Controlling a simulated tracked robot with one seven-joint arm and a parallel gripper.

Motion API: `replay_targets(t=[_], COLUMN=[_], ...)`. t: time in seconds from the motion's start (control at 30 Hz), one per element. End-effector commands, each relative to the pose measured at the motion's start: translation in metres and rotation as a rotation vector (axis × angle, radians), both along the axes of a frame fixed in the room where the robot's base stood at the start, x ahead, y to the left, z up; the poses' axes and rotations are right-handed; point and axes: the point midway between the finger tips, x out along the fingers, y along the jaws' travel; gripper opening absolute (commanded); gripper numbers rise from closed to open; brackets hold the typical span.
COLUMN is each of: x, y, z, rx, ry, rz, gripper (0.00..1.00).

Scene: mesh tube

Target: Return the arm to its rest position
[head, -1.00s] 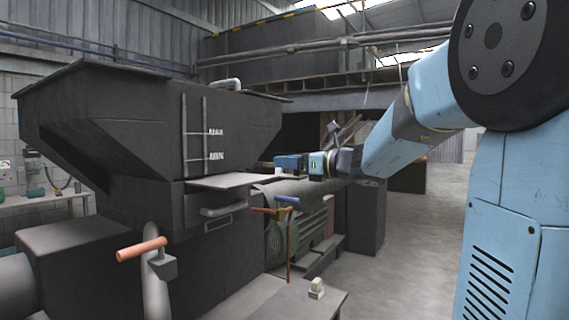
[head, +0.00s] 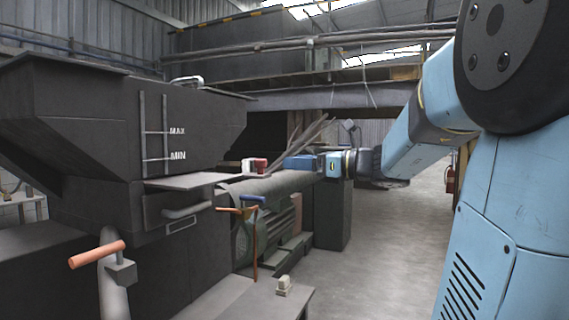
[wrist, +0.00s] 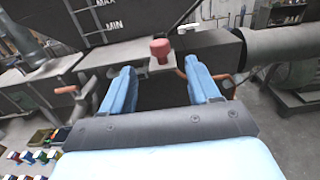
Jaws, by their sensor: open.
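My gripper (head: 290,163) is at the end of my blue arm (head: 410,145), which reaches across from the right of the head view. In the wrist view my gripper (wrist: 162,82) has its two blue fingers wide apart with nothing between them. Beyond the fingers, a red-topped piece (wrist: 160,50) stands on a flat ledge. It also shows in the head view as a red and white piece (head: 260,164) at the right end of the ledge, just left of my fingertips. A small gap separates it from the fingers.
A dark hopper (head: 95,120) marked MAX and MIN stands at left, with the ledge (head: 185,181) jutting from it. Orange-handled levers (head: 97,254) and a bench (head: 245,303) are nearer. Open floor (head: 385,230) lies at right.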

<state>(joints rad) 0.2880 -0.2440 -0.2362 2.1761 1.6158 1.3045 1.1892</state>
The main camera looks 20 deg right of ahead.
Motion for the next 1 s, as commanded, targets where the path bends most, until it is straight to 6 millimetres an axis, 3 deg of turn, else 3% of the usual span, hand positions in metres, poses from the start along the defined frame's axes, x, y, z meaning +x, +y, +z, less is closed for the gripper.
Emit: replay_targets(t=[0.67, 0.83, 1.0], x=[-0.008, -0.022, -0.061], y=[-0.006, 0.017, 0.060], z=[-0.001, -0.017, -0.061], rx=[-0.005, -0.148, -0.513], ry=[0.001, -0.017, -0.088], rz=[0.002, 0.054, 0.202], gripper=[0.61, 0.61, 0.61])
